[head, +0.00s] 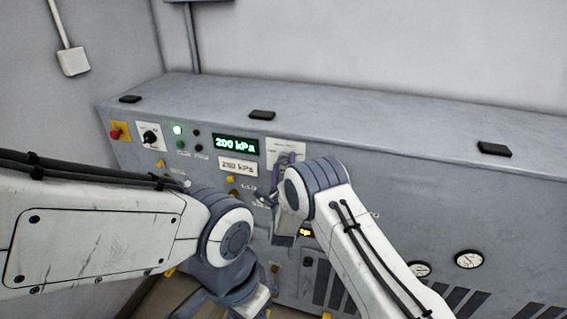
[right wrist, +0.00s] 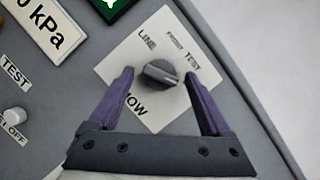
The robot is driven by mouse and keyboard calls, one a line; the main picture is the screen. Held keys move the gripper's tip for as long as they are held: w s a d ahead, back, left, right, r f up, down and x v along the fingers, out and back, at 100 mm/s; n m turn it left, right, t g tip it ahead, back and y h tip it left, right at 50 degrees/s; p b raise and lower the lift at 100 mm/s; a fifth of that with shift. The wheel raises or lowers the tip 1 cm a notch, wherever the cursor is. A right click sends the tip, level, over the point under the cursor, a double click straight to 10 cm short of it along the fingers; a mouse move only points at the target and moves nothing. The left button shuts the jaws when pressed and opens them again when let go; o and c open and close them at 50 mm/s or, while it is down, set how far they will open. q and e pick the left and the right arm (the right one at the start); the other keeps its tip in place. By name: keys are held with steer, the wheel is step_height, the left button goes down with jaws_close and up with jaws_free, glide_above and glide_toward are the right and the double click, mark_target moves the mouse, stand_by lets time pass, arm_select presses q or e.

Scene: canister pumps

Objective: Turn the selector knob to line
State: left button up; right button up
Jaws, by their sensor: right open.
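The selector knob (right wrist: 160,73) is a dark round knob with a raised grip bar, on a white label plate (right wrist: 125,62) in the right wrist view. LINE is printed above left of it and TEST above right. A third label below is partly hidden by my gripper. The bar lies across the knob, sloping slightly down to the right; I cannot tell which end points. My right gripper (right wrist: 160,76) is open, with one purple finger on each side of the knob and visible gaps between. In the head view, the plate (head: 287,146) is partly covered by my right arm.
A green 200 kPa display (head: 236,144) and a white 200 kPa label (head: 237,166) are left of the plate. A black knob (head: 150,136) and a red button (head: 115,134) sit further left. Gauges (head: 468,259) are lower right. My left arm crosses the panel's lower left.

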steer(key=shift+w, duration=0.1)
jaws_close()
